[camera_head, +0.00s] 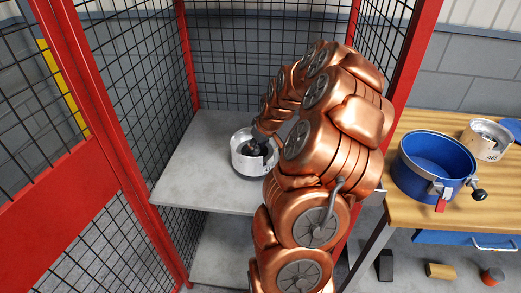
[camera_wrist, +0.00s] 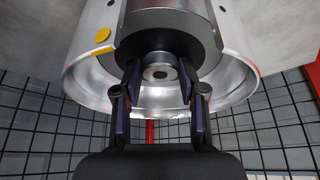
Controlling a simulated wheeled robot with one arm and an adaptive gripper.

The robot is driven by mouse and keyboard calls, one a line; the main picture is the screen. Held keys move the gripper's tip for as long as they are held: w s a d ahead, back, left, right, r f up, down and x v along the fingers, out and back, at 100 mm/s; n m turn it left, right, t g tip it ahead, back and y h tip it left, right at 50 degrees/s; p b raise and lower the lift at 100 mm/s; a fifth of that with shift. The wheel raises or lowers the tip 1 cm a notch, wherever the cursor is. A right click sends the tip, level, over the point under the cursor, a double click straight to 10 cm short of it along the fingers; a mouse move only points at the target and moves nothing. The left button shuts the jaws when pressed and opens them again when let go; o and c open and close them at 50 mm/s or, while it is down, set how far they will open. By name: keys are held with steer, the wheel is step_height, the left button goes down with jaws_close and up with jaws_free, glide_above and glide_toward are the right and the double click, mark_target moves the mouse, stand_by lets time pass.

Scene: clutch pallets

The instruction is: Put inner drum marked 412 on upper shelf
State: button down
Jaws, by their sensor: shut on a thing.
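A silvery metal drum (camera_head: 248,166) with a dark inside is at the grey upper shelf (camera_head: 190,170) of the red-framed mesh cage. I cannot tell whether it rests on the shelf or hangs just above it. No number on it is readable here. My gripper (camera_head: 262,146) reaches into its open top. In the wrist view, my gripper (camera_wrist: 158,98) is shut on the hub (camera_wrist: 158,72) inside the drum. The drum's bright wall (camera_wrist: 236,50) surrounds the hub, and a yellow dot (camera_wrist: 102,35) shows on it.
My arm hides the shelf's right part. Left of the drum the shelf is bare. On the wooden table (camera_head: 420,122) at right stand an empty blue pot (camera_head: 420,178) with a clamp and another metal drum (camera_head: 485,148), its marking partly readable. A lower shelf (camera_head: 222,250) lies below.

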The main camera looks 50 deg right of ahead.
steer(key=shift+w+d, duration=0.2)
steer(key=shift+w, duration=0.35)
steer(key=shift+w+d, duration=0.2)
steer(key=shift+w, duration=0.35)
steer(key=shift+p, duration=0.35)
steer(key=shift+f+p, duration=0.7)
steer(key=shift+f, duration=1)
steer(key=shift+f, duration=0.1)
steer(key=c, duration=0.7)
jaws_free()
steer(key=shift+s+a, duration=0.1)
steer(key=shift+o, duration=0.2)
